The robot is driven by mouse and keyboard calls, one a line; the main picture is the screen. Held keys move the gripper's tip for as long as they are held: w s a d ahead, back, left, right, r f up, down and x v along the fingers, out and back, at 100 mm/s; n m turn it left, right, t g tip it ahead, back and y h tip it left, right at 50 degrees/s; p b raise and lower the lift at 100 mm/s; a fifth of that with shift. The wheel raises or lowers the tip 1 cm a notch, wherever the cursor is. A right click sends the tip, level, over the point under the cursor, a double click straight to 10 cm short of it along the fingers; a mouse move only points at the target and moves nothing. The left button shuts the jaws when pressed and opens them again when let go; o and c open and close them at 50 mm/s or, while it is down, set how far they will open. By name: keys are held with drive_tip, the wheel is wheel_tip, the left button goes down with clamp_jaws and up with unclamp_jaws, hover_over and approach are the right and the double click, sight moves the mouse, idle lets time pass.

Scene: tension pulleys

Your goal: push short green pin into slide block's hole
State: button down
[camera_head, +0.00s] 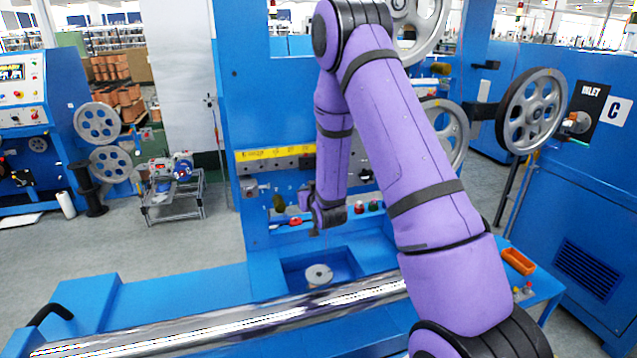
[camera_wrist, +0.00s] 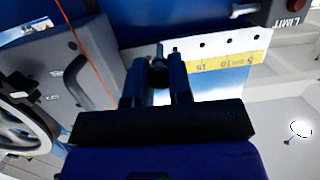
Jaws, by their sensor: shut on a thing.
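In the wrist view my gripper (camera_wrist: 158,66) is shut on a small dark greenish pin (camera_wrist: 158,74), whose narrow grey tip points up in the picture, away from the palm. In the head view my gripper (camera_head: 305,197) is partly hidden by my wrist, in front of the blue machine panel below the scale; the pin cannot be made out there. The scale rail (camera_wrist: 222,50) has a row of holes and a yellow ruler strip, just right of the fingers in the wrist view. I cannot clearly pick out the slide block or its hole; the fingers may cover it.
Small coloured knobs (camera_head: 360,208) sit on the panel beside my gripper. A blue recess with a grey spool (camera_head: 319,275) lies below, behind a long shiny roller (camera_head: 220,324). A large pulley wheel (camera_head: 531,111) stands at right. An orange line (camera_wrist: 88,62) runs left of the fingers.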

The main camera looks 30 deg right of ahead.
wheel_tip(320, 180, up, 3)
drive_tip(key=s+d+t+h, duration=0.1)
drive_tip(key=s+d+t, duration=0.1)
approach(309, 166)
drive_tip(key=shift+w+d+r, duration=0.1)
drive_tip(key=shift+w+r, duration=0.15)
drive_tip(key=shift+w, duration=0.65)
drive_tip(key=shift+w+r, duration=0.25)
drive_tip(key=shift+w, duration=0.65)
drive_tip(key=shift+w+d, duration=0.15)
drive_tip(key=shift+w, duration=0.25)
idle(0.4)
drive_tip(key=shift+x, duration=1.25)
drive_tip(key=shift+w, duration=0.3)
idle(0.6)
drive_tip(key=c, duration=1)
unclamp_jaws()
drive_tip(key=shift+o, duration=0.2)
